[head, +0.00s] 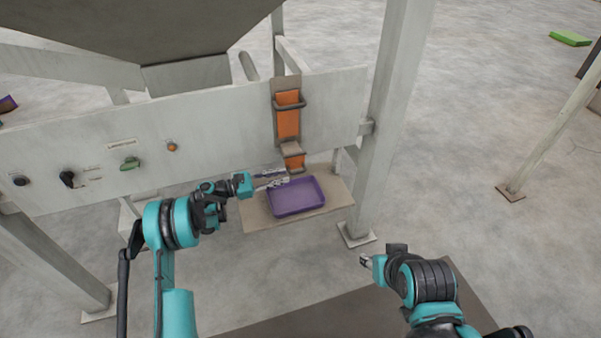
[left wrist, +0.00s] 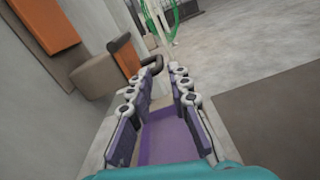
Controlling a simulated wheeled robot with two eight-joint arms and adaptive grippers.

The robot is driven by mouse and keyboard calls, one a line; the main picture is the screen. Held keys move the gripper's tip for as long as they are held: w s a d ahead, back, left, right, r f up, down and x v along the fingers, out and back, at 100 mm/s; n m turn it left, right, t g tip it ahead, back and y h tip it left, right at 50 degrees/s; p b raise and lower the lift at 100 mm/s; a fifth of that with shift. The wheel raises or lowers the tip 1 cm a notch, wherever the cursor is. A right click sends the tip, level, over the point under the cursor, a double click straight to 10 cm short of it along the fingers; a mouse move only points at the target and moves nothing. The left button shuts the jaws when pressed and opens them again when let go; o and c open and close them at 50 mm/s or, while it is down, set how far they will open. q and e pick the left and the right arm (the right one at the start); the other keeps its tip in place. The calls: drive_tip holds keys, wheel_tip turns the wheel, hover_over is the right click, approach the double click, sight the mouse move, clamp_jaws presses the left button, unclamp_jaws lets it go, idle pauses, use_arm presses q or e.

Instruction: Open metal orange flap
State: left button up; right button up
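A tall orange metal panel (head: 288,122) sits in a brown frame on the machine's front, with a dark bar handle (head: 290,105) across its upper part. A smaller orange piece (head: 294,162) shows below it, under a brown block. In the left wrist view, the upper orange panel (left wrist: 46,24) and the lower orange piece (left wrist: 125,56) are at the left, with a dark bar (left wrist: 153,66) beside the lower one. My left gripper (head: 284,178) is open and empty, just below the lower orange piece and above the purple tray. My right gripper (head: 364,260) is low at the right, away from the panel; its fingers are too small to judge.
A purple tray (head: 297,211) stands on a brown board (head: 258,225) below the flap. A grey post (head: 395,110) rises to the right of the panel. Knobs and a green switch (head: 130,164) are on the panel's left. Open floor lies to the right.

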sight(297, 172)
use_arm(q)
drive_tip(key=b+x, duration=0.1)
drive_tip(key=x, duration=0.4)
drive_tip(key=shift+d+f+b, duration=0.1)
drive_tip(key=shift+d+b, duration=0.05)
drive_tip(key=shift+b, duration=0.15)
drive_tip(key=shift+w+d, duration=0.2)
drive_tip(key=shift+d, duration=0.2)
clamp_jaws()
